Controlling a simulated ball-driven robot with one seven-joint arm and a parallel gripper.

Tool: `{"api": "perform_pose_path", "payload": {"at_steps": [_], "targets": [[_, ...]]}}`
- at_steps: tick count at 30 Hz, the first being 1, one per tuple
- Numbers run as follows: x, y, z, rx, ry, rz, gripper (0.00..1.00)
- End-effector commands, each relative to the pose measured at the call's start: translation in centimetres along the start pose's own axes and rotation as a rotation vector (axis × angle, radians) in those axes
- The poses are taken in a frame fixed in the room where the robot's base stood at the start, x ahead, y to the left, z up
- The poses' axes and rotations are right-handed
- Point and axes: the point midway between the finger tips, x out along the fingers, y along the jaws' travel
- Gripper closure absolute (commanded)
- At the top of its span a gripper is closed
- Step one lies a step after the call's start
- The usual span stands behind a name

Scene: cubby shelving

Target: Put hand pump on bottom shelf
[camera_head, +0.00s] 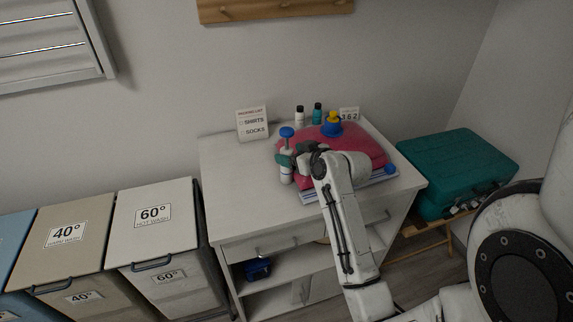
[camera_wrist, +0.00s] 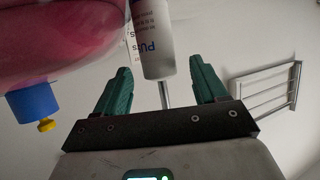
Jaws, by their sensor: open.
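The cabinet's open shelves are below the drawers; the bottom shelf (camera_head: 268,308) is partly visible, the right side hidden by my arm.
Small bottles (camera_head: 300,115) and a sign (camera_head: 252,124) stand behind. A blue object (camera_head: 258,269) sits on the upper open shelf. Laundry bins (camera_head: 152,218) stand left, a teal case (camera_head: 455,165) right.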

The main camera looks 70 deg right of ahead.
Motion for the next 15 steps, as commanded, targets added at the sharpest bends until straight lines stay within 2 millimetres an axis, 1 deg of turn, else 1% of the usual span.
{"api": "perform_pose_path", "payload": {"at_steps": [3, 6, 9, 15], "targets": [[1.6, 0.0, -0.1, 0.0, -0.002, 0.0, 0.29], [2.6, 0.1, 0.0, 0.0, -0.002, 0.001, 0.29], [3.0, 0.0, 0.0, 0.0, -0.001, 0.001, 0.29], [3.0, 0.0, 0.1, 0.0, -0.001, 0.001, 0.29]]}}
